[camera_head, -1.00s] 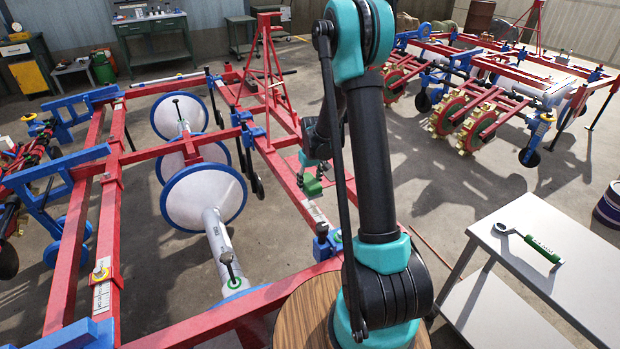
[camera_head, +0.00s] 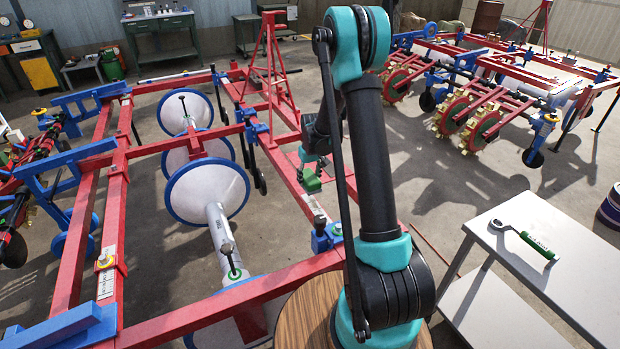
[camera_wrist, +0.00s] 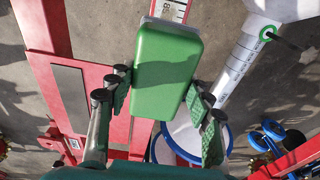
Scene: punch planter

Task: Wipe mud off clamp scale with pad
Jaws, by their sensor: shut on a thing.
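My gripper (camera_wrist: 162,95) is shut on a green pad (camera_wrist: 167,70), a block with rounded edges held between its dark ridged fingers. A white scale strip with black figures (camera_wrist: 174,10) shows on the red beam just beyond the pad in the wrist view. The pad hides the part of the beam below it, so I cannot tell if they touch. I cannot make out mud on the strip. A blue clamp (camera_head: 325,236) sits on the beam nearer to me.
A white table (camera_head: 557,260) with a green-handled wrench (camera_head: 525,241) stands at right. A round wooden top (camera_head: 300,312) is by my arm. Large white discs with blue rims (camera_head: 206,188) hang inside the red frame. A second red machine stands at the back right.

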